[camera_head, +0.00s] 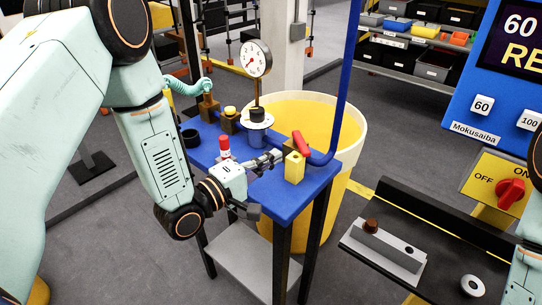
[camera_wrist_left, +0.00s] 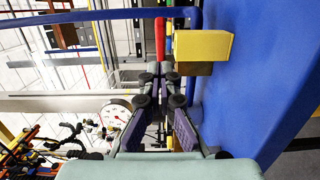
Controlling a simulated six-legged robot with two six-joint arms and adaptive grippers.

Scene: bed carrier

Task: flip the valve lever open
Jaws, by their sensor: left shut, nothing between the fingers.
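The red valve lever (camera_head: 301,143) stands tilted at the valve on the blue table, beside a yellow block (camera_head: 294,167) and the lower end of a blue pipe. My left gripper (camera_head: 280,155) is shut and empty, its fingers reaching across the tabletop close to the lever and block. In the left wrist view, the shut fingertips (camera_wrist_left: 160,69) lie just below the red lever (camera_wrist_left: 160,38) and left of the yellow block (camera_wrist_left: 203,45). I cannot tell whether they touch the lever. My right gripper is not in view.
The blue pipe (camera_head: 349,75) rises behind the lever. A yellow bin (camera_head: 345,140) stands behind the table. A switch panel (camera_head: 500,185) is at right.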

